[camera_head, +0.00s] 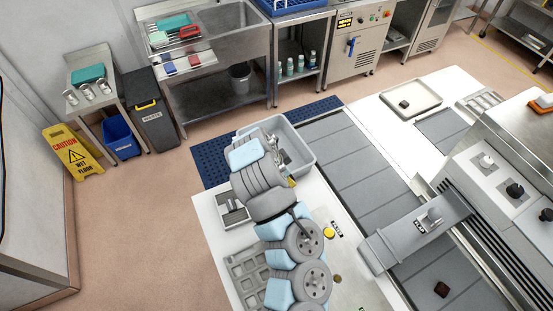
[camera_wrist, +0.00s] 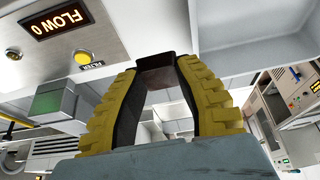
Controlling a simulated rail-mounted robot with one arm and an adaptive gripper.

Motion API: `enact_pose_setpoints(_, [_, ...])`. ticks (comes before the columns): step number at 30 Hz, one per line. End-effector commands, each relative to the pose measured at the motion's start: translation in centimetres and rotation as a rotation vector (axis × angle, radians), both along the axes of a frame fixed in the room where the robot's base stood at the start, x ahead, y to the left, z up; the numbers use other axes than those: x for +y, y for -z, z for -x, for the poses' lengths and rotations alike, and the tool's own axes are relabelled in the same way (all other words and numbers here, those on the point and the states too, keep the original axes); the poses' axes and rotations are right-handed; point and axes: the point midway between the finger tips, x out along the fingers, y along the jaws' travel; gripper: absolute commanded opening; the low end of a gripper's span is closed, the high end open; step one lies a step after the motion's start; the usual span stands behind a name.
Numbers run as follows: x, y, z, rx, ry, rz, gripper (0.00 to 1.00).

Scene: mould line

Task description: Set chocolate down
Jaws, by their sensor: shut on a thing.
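In the wrist view my gripper (camera_wrist: 168,76), with ribbed yellow fingers and dark inner pads, is shut on a dark brown chocolate (camera_wrist: 170,64). The chocolate spans the gap between the fingertips. In the head view my arm hides the held chocolate and most or all of the gripper. Another dark chocolate (camera_head: 404,104) lies on a pale tray (camera_head: 428,109) at the upper right. A further dark chocolate (camera_head: 441,290) lies on the grey conveyor (camera_head: 366,175) at the lower right.
A grey bin (camera_head: 304,160) stands behind my arm. A grey metal housing (camera_head: 385,249) spans the conveyor. A grey mould (camera_head: 246,272) lies left of my arm. A yellow button (camera_head: 328,233) sits nearby. A lit FLOW display (camera_wrist: 58,19) shows close in the wrist view.

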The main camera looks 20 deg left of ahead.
Motion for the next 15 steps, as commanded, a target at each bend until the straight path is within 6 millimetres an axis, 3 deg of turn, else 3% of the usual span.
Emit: enact_pose_setpoints(15, [2.3, 2.4, -3.9, 0.002, 0.001, -0.006, 0.12])
